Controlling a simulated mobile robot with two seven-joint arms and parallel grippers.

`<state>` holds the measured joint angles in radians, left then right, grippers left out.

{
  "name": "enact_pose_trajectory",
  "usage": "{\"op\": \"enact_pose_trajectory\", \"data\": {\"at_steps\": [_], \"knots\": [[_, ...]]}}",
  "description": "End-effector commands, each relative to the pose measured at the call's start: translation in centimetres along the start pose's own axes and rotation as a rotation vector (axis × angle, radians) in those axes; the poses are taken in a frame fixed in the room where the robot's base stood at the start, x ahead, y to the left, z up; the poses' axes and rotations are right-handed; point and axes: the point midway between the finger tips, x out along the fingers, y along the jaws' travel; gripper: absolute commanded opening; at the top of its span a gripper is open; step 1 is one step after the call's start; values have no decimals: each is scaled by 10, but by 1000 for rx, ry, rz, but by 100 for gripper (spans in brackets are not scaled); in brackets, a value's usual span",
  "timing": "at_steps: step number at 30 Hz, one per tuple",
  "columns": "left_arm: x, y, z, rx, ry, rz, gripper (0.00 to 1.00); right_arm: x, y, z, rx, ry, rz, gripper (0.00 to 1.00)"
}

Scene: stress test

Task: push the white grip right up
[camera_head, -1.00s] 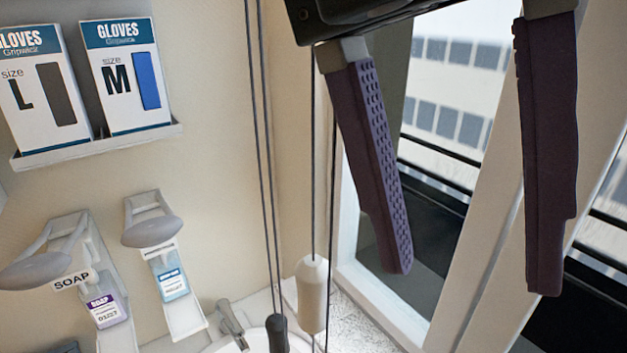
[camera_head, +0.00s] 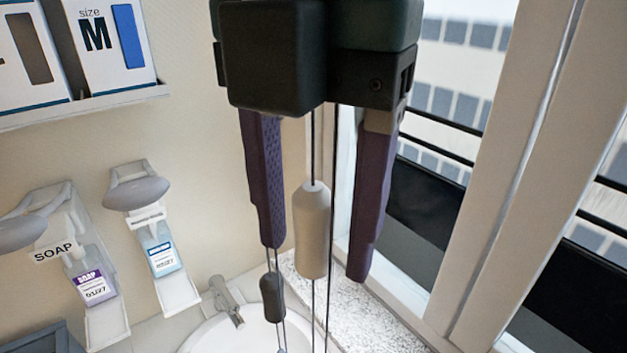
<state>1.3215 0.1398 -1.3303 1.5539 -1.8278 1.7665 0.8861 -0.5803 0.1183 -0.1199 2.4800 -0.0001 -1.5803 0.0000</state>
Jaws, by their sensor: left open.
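The white grip (camera_head: 312,230) hangs upright on a dark cord in front of the window corner, above the sink's right side. My left gripper (camera_head: 315,262) comes down from the top of the view with its two purple fingers apart. A dark grey grip (camera_head: 272,297) hangs on other cords below the left fingertip. My right gripper does not show.
A sink (camera_head: 235,335) with a tap (camera_head: 226,298) is below. Two soap dispensers (camera_head: 93,285) (camera_head: 160,250) are on the left wall, under a shelf (camera_head: 110,97) with glove boxes (camera_head: 108,40). The window frame (camera_head: 500,190) stands close on the right.

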Motion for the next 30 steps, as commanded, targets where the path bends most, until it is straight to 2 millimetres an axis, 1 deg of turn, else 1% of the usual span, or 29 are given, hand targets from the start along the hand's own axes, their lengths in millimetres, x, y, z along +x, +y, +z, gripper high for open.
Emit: {"op": "enact_pose_trajectory", "data": {"at_steps": [5, 8, 21, 30], "knots": [[0, 0, 0, 0, 0, 0, 61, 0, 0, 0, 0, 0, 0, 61], [0, 0, 0, 0, 0, 0, 50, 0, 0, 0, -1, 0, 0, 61], [0, 0, 0, 0, 0, -1, 1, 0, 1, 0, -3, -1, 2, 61], [-1, 0, 0, 0, 0, -1, 0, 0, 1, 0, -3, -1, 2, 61]]}}
